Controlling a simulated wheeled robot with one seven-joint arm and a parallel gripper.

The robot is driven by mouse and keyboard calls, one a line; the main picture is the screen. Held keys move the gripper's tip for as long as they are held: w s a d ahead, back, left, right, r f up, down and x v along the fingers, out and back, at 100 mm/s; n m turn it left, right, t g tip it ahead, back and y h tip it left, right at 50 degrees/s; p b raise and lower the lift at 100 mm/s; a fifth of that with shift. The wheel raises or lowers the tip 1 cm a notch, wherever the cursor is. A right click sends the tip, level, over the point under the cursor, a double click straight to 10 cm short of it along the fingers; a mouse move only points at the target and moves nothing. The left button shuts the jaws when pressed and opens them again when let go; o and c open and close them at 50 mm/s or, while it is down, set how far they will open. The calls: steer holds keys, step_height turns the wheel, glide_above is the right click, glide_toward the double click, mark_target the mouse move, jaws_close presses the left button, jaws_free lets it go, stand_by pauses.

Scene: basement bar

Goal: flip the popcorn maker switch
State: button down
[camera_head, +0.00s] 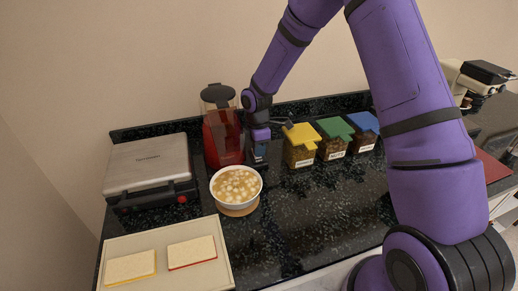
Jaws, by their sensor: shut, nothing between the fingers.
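The popcorn maker (221,138), a red appliance with a dark top, stands against the back wall on the black counter. My gripper (258,160) points down at its right side, very close to its lower body. I cannot tell whether it touches. The fingers look shut and hold nothing. The switch cannot be made out; it may be hidden by the gripper or too small.
A silver press grill (148,163) stands left. A tray (120,240) with two bread slices lies front left. Jars with yellow (301,133), green (335,128) and blue (362,121) lids stand right of my gripper. A coffee machine (476,78) is far right. The counter front centre (300,220) is clear.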

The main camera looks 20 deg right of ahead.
steer(key=shift+s+f, duration=0.6)
steer(key=shift+f, duration=0.05)
steer(key=shift+w+r, duration=0.1)
steer(key=shift+w, duration=0.05)
steer(key=shift+w+r, duration=0.3)
steer(key=shift+w, duration=0.25)
steer(key=shift+w+a+r, duration=0.1)
steer(key=shift+r, duration=0.6)
steer(key=s+r, duration=0.3)
steer(key=r, duration=0.8)
steer(key=s+r, duration=0.2)
steer(key=r, duration=0.9)
steer(key=s+d+r+m+t, duration=0.25)
steer(key=s+r+m, duration=0.2)
steer(key=s, duration=0.25)
steer(key=s+d+r+m+t, duration=0.1)
steer(key=s+d+r+m, duration=0.3)
steer(key=s+r, duration=0.25)
steer(key=s+d+r+m+t, duration=0.1)
steer(key=s+d+m, duration=0.1)
steer(key=s+m, duration=0.2)
steer(key=s+d+m+t, duration=0.2)
steer(key=s+m, duration=0.3)
steer(key=s, duration=0.6)
steer(key=shift+d+r, duration=0.4)
steer(key=shift+d, duration=0.25)
